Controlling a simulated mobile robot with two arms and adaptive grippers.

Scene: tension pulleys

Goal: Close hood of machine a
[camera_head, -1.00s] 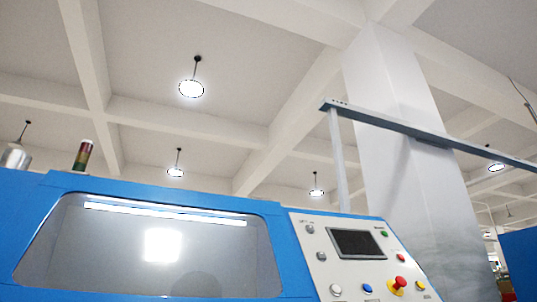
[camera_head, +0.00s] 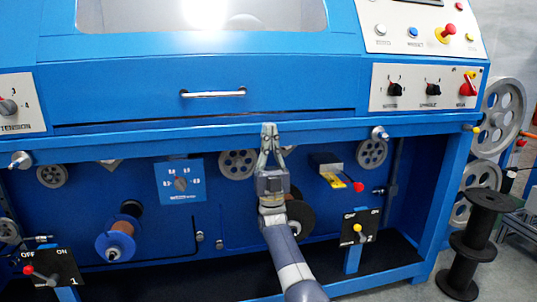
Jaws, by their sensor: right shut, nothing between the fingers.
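The blue hood (camera_head: 290,88) of the machine fills the upper part of the view, with a grey window (camera_head: 200,14) and a silver bar handle (camera_head: 213,94) on its front. The hood's lower edge lies close above the blue front beam, with a dark narrow gap along it. My right gripper (camera_head: 269,128) points up in front of the beam, below and to the right of the handle. It is shut and empty, apart from the handle. My left gripper is not in view.
Control panels with knobs and a red-yellow button (camera_head: 445,33) sit at the upper right. Below the beam are pulleys, a blue spool (camera_head: 116,241) and switch levers (camera_head: 357,229). A black spool stand (camera_head: 470,240) stands on the floor at right.

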